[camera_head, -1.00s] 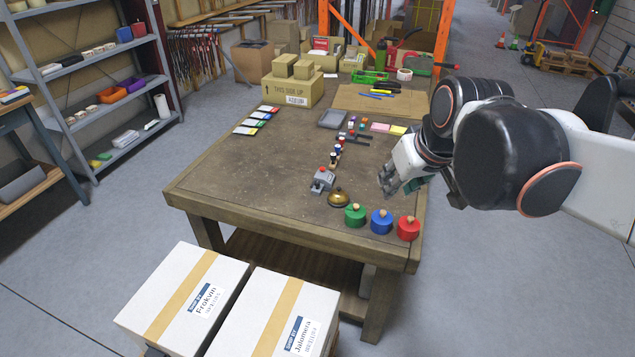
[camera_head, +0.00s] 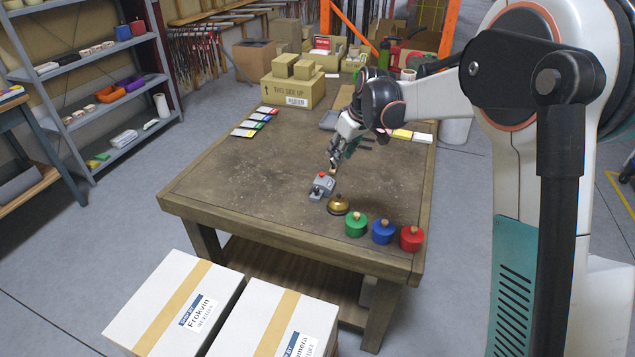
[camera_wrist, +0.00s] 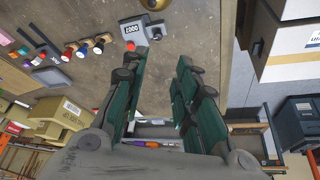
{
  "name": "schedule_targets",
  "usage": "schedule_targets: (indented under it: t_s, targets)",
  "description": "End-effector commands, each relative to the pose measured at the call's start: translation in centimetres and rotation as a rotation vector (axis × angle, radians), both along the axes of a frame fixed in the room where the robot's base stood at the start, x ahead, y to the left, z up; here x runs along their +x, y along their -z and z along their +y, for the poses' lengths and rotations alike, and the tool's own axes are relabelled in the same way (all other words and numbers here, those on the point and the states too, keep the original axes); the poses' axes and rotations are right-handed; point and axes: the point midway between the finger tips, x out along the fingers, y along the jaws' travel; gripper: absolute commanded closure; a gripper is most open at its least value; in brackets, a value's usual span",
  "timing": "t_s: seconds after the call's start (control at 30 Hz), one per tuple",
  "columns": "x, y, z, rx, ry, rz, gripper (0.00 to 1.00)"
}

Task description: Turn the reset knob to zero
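The grey counter device (camera_head: 321,187) sits on the table with a red button on its top. In the wrist view the counter (camera_wrist: 134,31) shows a white display with small digits, hard to read for sure, and the red button (camera_wrist: 130,45).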

Motion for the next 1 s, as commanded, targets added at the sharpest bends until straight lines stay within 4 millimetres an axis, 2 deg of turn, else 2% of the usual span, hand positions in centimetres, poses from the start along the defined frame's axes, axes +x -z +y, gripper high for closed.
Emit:
schedule_targets:
  t_s: [0.03, 0.1, 0.3, 0.67, 1.0]
  targets:
    - [1.2, 1.5, 0.5, 0.001, -0.020, 0.005, 0.72]
    - [2.4, 3.1, 1.0, 0.002, -0.050, 0.010, 0.72]
    - [4.5, 6.6, 2.0, 0.002, -0.109, 0.019, 0.72]
    - [5.7, 10.0, 2.9, 0.004, -0.128, 0.022, 0.72]
    - [7.5, 16.2, 4.7, 0.002, -0.127, 0.022, 0.72]
